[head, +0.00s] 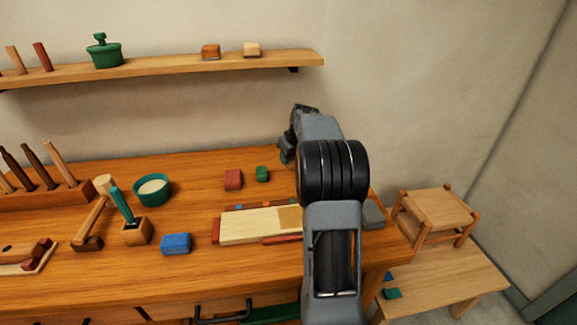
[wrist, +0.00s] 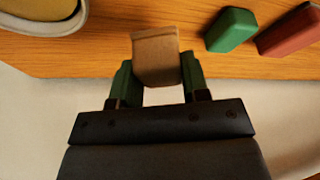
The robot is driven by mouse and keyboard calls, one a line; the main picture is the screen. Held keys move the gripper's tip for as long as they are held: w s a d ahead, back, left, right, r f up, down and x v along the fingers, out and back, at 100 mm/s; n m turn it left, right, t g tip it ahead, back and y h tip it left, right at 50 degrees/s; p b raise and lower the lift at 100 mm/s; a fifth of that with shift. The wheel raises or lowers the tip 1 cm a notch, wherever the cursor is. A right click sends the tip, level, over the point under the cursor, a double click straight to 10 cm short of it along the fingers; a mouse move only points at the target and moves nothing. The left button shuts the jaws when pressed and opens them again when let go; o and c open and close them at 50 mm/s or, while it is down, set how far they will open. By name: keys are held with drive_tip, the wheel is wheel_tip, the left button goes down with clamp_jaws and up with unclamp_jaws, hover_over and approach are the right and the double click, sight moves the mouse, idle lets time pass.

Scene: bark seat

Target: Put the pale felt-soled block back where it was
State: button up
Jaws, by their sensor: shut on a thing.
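My gripper (wrist: 156,80) is shut on a tan block (wrist: 156,58), with a green finger on each side of it. The block looks plain and light brown, with a paler upper edge; I cannot make out a felt sole. It is held near the back edge of the bench, and I cannot tell whether it touches the wood. In the head view my arm hides the held block. Another pale block (head: 252,49) sits on the wall shelf (head: 180,68), right of an orange-brown block (head: 211,51).
A green block (wrist: 232,30) and a red block (wrist: 292,30) lie close by on the bench (head: 200,265). A yellowish round thing with a pale rim (wrist: 45,22) is at the wrist view's upper left. A teal bowl (head: 152,190), blue block (head: 176,243) and pale board (head: 250,226) stand further off.

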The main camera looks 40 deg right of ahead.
sight(290, 165)
drive_tip(key=shift+w+d+f, duration=0.25)
drive_tip(key=shift+w+f, duration=0.2)
drive_tip(key=shift+f, duration=1.65)
drive_tip(key=shift+f, duration=0.2)
drive_tip(key=o, duration=0.9)
drive_tip(key=shift+o, duration=0.2)
